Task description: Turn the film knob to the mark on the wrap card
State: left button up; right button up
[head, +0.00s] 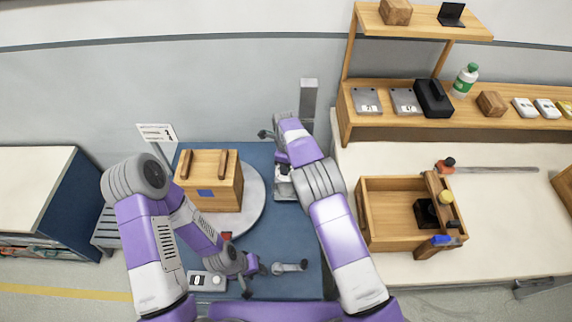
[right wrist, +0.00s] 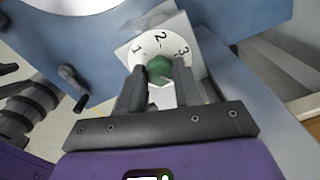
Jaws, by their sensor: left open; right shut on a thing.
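The film knob (right wrist: 159,68) is green, on a white dial (right wrist: 160,50) marked 1, 2 and 3, in the right wrist view. My right gripper (right wrist: 160,84) is shut on the knob, one finger on each side. In the head view my right gripper (head: 284,168) mostly hides the knob and its grey housing (head: 285,188). Which number the knob points at is unclear. The wrap card (head: 157,132) stands at the back left, its print too small to read surely. My left gripper (head: 254,277) is open and empty, low over the blue table.
A wooden crate (head: 209,198) with two bars on top sits on a round grey turntable (head: 254,207). A grey crank (head: 290,267) lies right of my left gripper, and a switch box (head: 207,281) to its left. A wooden tray (head: 385,237) stands on the right counter.

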jog(key=shift+m, duration=0.5)
jog(key=o, duration=1)
jog(key=shift+o, duration=0.2)
notch_tip(320, 180, up, 8)
jog(key=shift+f+p, duration=0.2)
jog(key=shift+p, duration=0.3)
